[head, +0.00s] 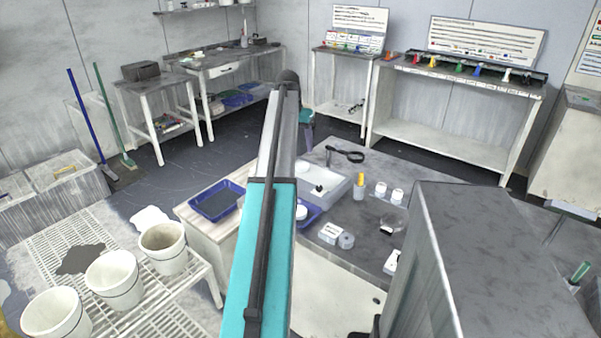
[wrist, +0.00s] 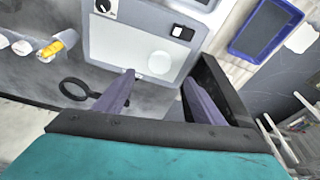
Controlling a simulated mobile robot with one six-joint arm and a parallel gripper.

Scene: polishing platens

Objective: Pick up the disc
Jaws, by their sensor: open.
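A flat white round piece, which looks like the disc (wrist: 158,62), lies on the pale grey panel of a machine (wrist: 120,45) in the wrist view. My gripper (wrist: 157,80) is open, with its two dark purple fingers apart and nothing seen between them. The fingertips show just below the disc in the picture; I cannot tell the height gap. In the head view a white round piece (head: 301,212) shows beside my arm, partly hidden; I cannot tell if it is the same one. My gripper is mostly hidden behind my arm there.
A blue tray (head: 200,212) stands left of my arm. On the dark bench (head: 345,212) are a black ring-shaped tool (head: 345,154), white cups (head: 397,195), a yellow item (head: 360,180) and a grey round piece (head: 346,240). White buckets (head: 115,278) stand on a rack at left.

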